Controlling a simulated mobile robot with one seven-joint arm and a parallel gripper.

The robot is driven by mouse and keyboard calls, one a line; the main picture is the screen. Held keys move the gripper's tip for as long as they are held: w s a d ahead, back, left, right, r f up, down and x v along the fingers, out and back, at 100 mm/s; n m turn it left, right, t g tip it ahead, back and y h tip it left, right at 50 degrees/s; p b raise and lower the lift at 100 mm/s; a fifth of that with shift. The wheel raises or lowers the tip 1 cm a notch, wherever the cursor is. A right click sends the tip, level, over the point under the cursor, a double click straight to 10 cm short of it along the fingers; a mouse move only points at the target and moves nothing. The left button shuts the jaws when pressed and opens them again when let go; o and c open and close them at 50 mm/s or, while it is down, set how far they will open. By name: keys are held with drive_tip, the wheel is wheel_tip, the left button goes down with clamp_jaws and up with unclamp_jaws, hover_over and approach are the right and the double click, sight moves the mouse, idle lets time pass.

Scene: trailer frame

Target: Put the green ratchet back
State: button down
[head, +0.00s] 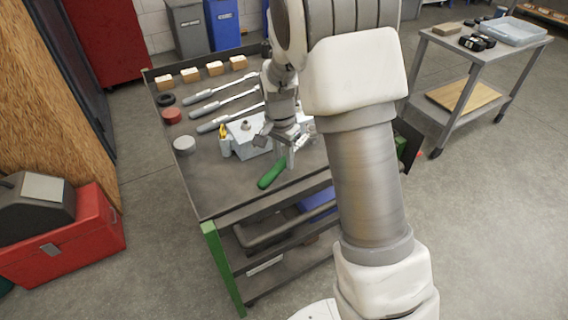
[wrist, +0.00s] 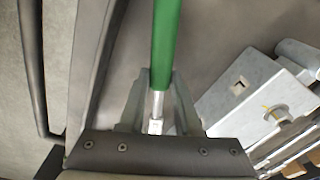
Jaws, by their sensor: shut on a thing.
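The green ratchet (head: 271,174) has a green handle and lies low over the near part of the cart's dark top (head: 225,190). My gripper (head: 288,158) is shut on its metal part, next to the handle. In the wrist view the green handle (wrist: 165,42) runs up and away from between my fingers (wrist: 158,85). The ratchet's head is hidden by my gripper. I cannot tell whether the ratchet touches the cart top. A pale grey holder block (head: 250,138) stands just behind my gripper. In the wrist view this block (wrist: 248,88), with a square hole, is to the right.
Several long silver tools (head: 215,103) lie left of my arm. A red tin (head: 172,116), a grey tin (head: 184,144) and a black ring (head: 165,99) line the left edge. Labelled wooden blocks (head: 214,68) stand at the back. The front left of the top is clear.

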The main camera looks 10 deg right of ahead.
drive_tip(key=shift+f, duration=0.75)
drive_tip(key=shift+f, duration=0.1)
drive_tip(key=c, duration=0.6)
unclamp_jaws()
drive_tip(key=shift+f, duration=0.1)
